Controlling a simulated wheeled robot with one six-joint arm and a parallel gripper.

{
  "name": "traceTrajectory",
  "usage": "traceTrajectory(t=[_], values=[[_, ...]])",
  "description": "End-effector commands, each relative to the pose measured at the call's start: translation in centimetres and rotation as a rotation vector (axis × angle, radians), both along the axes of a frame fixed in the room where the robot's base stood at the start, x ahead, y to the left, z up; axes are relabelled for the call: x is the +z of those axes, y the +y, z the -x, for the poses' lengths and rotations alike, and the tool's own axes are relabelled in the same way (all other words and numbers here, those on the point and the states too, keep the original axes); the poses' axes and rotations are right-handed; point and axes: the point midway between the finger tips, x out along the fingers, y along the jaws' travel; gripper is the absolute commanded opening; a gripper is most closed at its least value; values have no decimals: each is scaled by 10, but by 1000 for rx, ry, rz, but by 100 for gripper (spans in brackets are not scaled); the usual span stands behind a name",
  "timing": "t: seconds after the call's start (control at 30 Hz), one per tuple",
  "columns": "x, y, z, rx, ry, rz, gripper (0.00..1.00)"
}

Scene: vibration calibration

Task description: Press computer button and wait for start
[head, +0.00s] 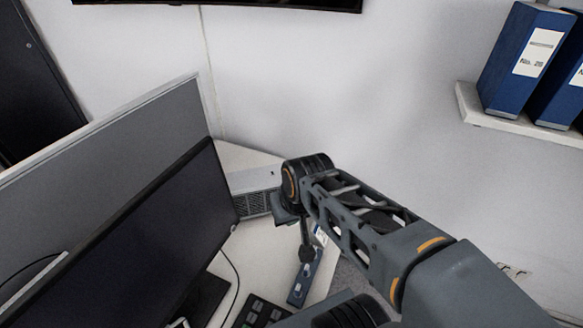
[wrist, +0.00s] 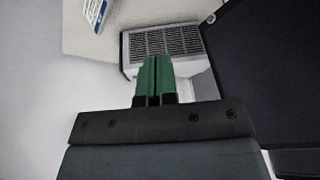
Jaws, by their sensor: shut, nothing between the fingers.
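The computer looks like a pale box with a dark grille (head: 254,203); it stands on the desk behind the monitor's right edge. In the wrist view its grille (wrist: 160,41) faces up the picture, just beyond my gripper. My gripper's green fingers (wrist: 154,66) are together and empty, and they overlap the computer's near part in that view. I cannot tell whether they touch it. In the head view my wrist hides part of the computer, and the fingertips cannot be made out. I cannot make out a button on the computer.
The dark monitor (head: 135,240) stands close left of the computer; its corner also shows in the wrist view (wrist: 265,60). A blue binder (head: 305,277) lies on the white desk (head: 258,245). A keyboard (head: 262,312) is at the front. A shelf (head: 510,122) holds blue binders.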

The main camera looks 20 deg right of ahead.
Motion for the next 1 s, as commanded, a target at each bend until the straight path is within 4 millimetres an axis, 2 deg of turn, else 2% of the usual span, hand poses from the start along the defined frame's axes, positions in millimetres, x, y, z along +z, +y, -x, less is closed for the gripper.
traceTrajectory(t=[0.17,0.3,0.37,0.5,0.6,0.7,0.8,1.0], values=[[26,4,-52,-229,32,-226,0],[40,-1,-118,-526,54,-481,0],[41,-10,-146,-664,60,-584,0],[35,-39,-206,-979,69,-801,0],[24,-64,-238,-1177,70,-924,0],[11,-87,-260,-1343,68,-1020,0],[0,-106,-274,-1465,65,-1087,0],[-14,-124,-285,-1585,58,-1151,0]])
